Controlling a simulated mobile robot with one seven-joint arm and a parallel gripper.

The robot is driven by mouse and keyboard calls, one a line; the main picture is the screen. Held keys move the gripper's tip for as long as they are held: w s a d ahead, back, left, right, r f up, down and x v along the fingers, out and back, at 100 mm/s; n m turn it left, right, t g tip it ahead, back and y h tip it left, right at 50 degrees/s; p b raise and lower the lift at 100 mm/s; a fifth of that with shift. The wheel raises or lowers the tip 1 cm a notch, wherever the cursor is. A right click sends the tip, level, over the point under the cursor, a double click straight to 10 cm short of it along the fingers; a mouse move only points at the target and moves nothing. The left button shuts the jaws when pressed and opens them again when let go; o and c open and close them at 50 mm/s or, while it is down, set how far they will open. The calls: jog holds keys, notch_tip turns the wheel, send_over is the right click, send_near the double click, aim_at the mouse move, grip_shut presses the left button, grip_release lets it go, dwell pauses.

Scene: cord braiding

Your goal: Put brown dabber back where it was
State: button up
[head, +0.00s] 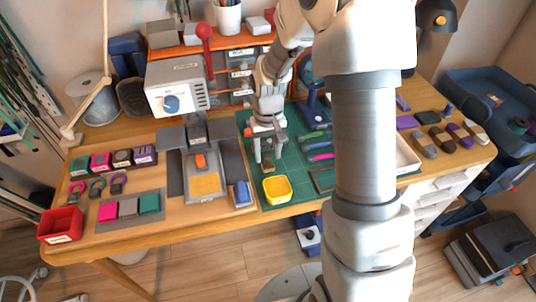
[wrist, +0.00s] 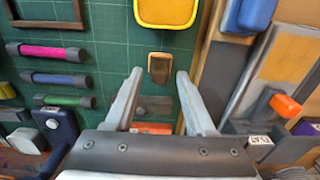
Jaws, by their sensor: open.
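A small brown piece, which looks like the brown dabber (wrist: 160,67), lies on the green cutting mat (wrist: 112,28); it has a darker brown end and a paler part. In the wrist view it sits between and just ahead of the fingertips of my gripper (wrist: 158,74), which is open with nothing between its fingers. In the head view my gripper (head: 268,159) points down over the mat, close above the brown piece. The gap between fingertips and mat is hard to judge.
A yellow tray (head: 277,190) is just in front of the gripper. A blue block (head: 242,193) stands at the left. Pink, blue and green handled tools (wrist: 50,51) lie beside the brown piece. Several two-tone blocks (head: 442,138) stand at the table's right end.

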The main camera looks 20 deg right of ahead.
aim_at(268, 156)
jog(key=s+r+t+p, duration=0.1)
jog(key=s+r, duration=0.3)
jog(key=r, duration=0.7)
jog(key=s+r+t+p, duration=0.1)
jog(key=s+r, duration=0.3)
jog(key=r, duration=0.6)
jog(key=s+r+t, duration=0.3)
jog(key=s+r, duration=0.2)
jog(key=s, duration=0.7)
jog(key=shift+s+t, duration=0.15)
jog(key=shift+t, duration=0.15)
notch_tip(268, 156, up, 10)
jog(key=p, duration=1)
